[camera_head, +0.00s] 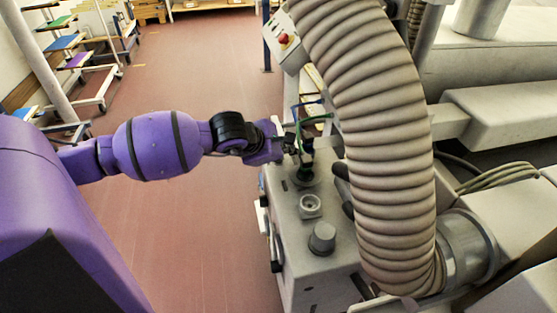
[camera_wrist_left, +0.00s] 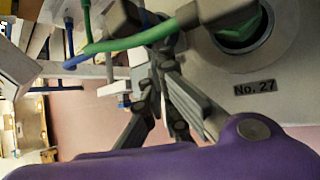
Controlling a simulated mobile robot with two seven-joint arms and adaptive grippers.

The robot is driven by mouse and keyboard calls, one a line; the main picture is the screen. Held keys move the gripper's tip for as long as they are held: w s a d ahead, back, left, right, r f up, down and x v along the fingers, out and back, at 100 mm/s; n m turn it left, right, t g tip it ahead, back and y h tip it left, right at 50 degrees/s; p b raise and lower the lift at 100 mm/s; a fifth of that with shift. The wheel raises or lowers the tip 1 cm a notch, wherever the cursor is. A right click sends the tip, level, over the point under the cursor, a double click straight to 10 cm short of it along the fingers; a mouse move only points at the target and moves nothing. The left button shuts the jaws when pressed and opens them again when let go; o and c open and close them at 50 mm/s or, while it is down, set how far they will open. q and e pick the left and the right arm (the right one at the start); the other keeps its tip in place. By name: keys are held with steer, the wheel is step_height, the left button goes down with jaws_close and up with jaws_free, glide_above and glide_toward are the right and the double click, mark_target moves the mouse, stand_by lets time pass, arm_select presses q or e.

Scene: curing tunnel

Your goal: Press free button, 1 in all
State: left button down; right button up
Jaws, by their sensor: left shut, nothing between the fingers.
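A grey control box (camera_head: 335,262) stands in the middle of the head view. I cannot tell which of these is the free button. My left gripper (camera_head: 303,150) is shut and empty above the far end of the box top, by the dark-green fitting. In the left wrist view a green-rimmed round fitting (camera_wrist_left: 243,36) sits beside a "No. 27" label (camera_wrist_left: 254,87). My right gripper is not in view.
A thick ribbed hose (camera_head: 380,150) rises close to the right of the box. A green cable (camera_head: 318,118) crosses near my left gripper, also in the left wrist view (camera_wrist_left: 125,43). A panel with a red button (camera_head: 284,38) stands behind.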

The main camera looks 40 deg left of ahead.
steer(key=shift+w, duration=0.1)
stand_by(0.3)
arm_select(q)
steer(key=shift+r, duration=0.5)
steer(key=shift+r+p, duration=0.3)
steer(key=shift+p, duration=0.05)
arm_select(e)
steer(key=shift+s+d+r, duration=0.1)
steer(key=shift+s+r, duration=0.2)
arm_select(q)
steer(key=shift+r, duration=0.3)
steer(key=shift+r+p, duration=1.2)
steer(key=shift+r, duration=0.95)
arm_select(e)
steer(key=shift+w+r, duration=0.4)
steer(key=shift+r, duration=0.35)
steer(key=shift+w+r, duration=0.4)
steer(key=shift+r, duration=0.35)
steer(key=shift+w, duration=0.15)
